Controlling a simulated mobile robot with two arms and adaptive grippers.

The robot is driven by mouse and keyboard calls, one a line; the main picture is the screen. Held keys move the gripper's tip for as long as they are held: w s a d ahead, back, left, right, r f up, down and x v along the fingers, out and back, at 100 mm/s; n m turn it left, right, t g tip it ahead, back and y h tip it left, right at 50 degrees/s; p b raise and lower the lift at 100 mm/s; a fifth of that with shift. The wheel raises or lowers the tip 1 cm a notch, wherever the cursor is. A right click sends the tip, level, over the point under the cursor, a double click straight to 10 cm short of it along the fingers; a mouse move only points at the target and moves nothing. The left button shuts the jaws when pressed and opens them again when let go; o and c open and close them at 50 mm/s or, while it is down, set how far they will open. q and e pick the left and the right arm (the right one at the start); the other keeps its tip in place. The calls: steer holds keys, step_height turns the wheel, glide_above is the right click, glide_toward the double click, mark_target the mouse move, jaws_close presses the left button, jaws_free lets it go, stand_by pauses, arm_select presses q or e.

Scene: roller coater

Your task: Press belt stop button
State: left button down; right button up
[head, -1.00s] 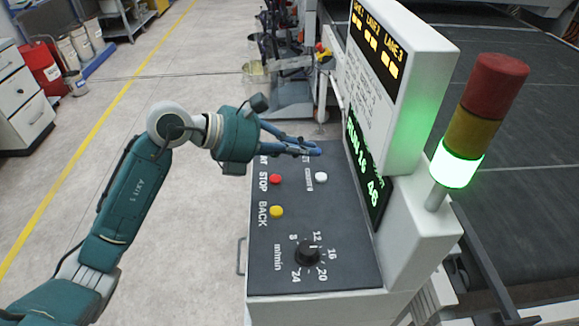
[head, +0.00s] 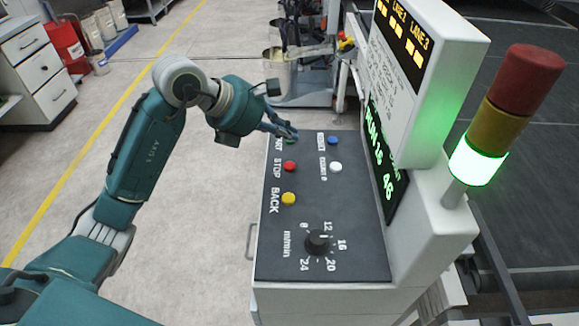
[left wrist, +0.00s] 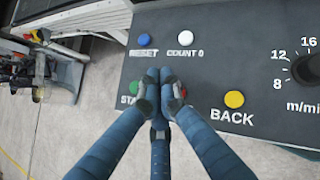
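The red STOP button (head: 290,166) is on the dark panel (head: 350,262), between the green START button (head: 291,141) and the yellow BACK button (head: 288,199). My left gripper (head: 293,136) has its blue fingers over the START end of the panel, partly hiding START. In the left wrist view the fingertips (left wrist: 160,76) are together, with nothing between them. They lie between the green button (left wrist: 137,88) and the red button (left wrist: 181,90), whose label is hidden by a finger. Their height above the panel is hard to tell. My right gripper is not in view.
A blue RESET button (head: 333,140), a white COUNT 0 button (head: 335,167) and a speed knob (head: 317,241) share the panel. A display housing (head: 425,90) rises along its right side, beside a signal tower (head: 480,160) lit green.

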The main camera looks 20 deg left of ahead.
mark_target(287, 167)
arm_select(q)
step_height(287, 167, down, 6)
steer(key=b, duration=0.4)
steer(key=shift+f, duration=0.2)
steer(key=shift+f+b, duration=0.3)
stand_by(0.3)
stand_by(0.5)
steer(key=shift+f+b, duration=0.45)
steer(key=shift+b, duration=0.05)
steer(key=shift+r, duration=0.1)
